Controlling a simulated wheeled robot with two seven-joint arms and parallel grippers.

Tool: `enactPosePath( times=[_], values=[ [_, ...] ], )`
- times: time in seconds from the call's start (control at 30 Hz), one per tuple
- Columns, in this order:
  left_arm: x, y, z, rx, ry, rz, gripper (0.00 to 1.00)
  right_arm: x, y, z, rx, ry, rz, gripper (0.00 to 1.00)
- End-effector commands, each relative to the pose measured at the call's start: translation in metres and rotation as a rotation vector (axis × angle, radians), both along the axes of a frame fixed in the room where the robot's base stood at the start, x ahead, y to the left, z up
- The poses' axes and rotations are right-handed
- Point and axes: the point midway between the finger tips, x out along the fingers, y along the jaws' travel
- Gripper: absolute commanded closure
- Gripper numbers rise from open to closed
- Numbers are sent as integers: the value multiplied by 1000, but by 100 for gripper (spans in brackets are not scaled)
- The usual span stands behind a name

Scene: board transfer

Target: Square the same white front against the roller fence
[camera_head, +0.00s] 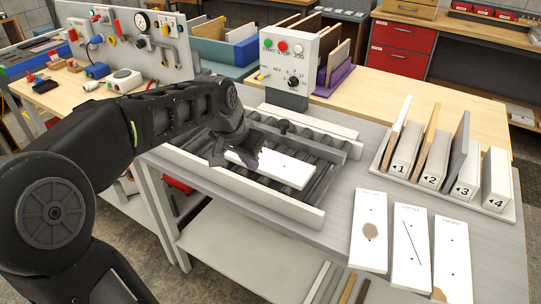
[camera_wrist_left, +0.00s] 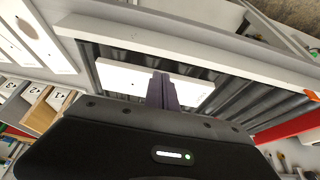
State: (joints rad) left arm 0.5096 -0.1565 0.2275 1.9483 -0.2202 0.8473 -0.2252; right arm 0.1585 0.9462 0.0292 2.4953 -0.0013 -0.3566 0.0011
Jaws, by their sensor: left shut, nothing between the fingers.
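The white front (camera_head: 272,167) lies flat on the dark roller bed, and it also shows in the wrist view (camera_wrist_left: 130,78). White rails run along the bed, a near one (camera_head: 240,188) and a far one (camera_head: 305,134); I cannot tell which is the roller fence. My left gripper (camera_head: 252,160) is shut and empty, its purple fingers at the left part of the white front. In the wrist view the fingers (camera_wrist_left: 162,82) overlap the board; whether they touch it is unclear. My right gripper is not in view.
Three marked white panels, the middle one (camera_head: 411,247) with a line, lie on the table at right. A numbered rack (camera_head: 508,212) holds upright boards behind them. A control box (camera_head: 289,62) with buttons stands beyond the rollers.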

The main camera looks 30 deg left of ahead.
Motion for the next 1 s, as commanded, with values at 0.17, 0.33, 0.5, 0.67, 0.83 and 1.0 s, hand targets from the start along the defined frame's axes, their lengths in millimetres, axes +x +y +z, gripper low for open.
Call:
enactPosePath(
  times=[0.17,0.33,0.5,0.67,0.83,1.0],
  values=[
    [2,0,-11,0,0,0,100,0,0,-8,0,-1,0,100],
    [5,0,-19,-1,0,0,100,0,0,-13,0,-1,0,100],
    [7,0,-27,-1,0,0,100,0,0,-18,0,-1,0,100],
    [10,0,-35,0,0,0,100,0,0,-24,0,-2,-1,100],
    [12,0,-43,0,0,0,100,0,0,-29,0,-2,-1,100],
    [21,0,-39,0,0,-2,100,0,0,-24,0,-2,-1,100]
  ],
)
